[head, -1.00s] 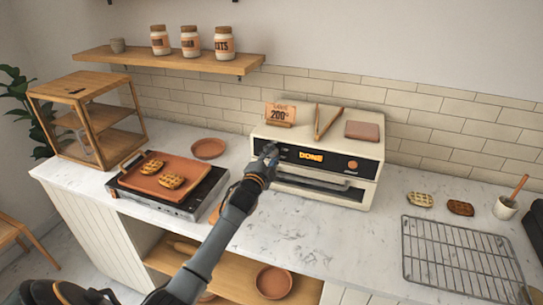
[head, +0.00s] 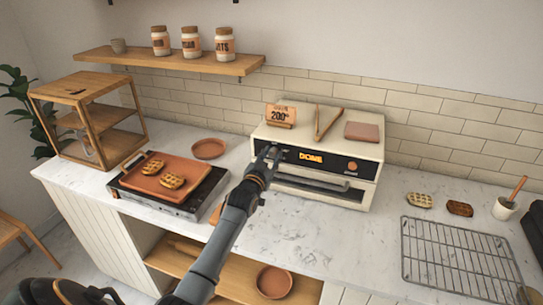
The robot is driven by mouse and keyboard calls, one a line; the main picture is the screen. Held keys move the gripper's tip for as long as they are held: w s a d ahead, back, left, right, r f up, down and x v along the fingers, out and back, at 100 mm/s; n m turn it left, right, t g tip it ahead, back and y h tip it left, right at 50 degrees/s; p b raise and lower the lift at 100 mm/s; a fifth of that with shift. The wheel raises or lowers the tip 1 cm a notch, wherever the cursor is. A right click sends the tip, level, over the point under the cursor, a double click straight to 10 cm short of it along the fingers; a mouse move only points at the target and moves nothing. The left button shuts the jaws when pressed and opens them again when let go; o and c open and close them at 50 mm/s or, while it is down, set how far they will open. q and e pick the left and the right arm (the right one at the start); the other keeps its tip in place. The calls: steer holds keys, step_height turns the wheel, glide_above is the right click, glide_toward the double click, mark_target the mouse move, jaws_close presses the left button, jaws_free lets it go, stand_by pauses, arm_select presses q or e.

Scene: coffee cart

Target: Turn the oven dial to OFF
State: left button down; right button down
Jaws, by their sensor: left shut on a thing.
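The cream oven (head: 325,193) stands on the counter near the tiled wall. Its black front panel (head: 335,163) shows the lit word "DONE", with an orange round knob or button (head: 352,166) at the panel's right. My left gripper (head: 268,155) is at the panel's left end, shut on the oven dial, which its fingers hide. I cannot read the dial's setting. My right gripper is not in view.
A terracotta tray (head: 150,184) with waffles lies on a burner unit left of the oven. Tongs (head: 323,122), a "200°" sign (head: 281,116) and a brown block (head: 362,131) are on the oven top. A wire rack (head: 458,250) lies at right.

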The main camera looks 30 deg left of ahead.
arm_select(q)
steer(key=n, duration=0.4)
steer(key=shift+f+n, duration=0.1)
steer(key=shift+n, duration=2)
steer(key=c, duration=1)
jaws_free()
steer(key=v, duration=1.2)
steer(key=shift+a, duration=0.1)
steer(key=shift+f, duration=0.1)
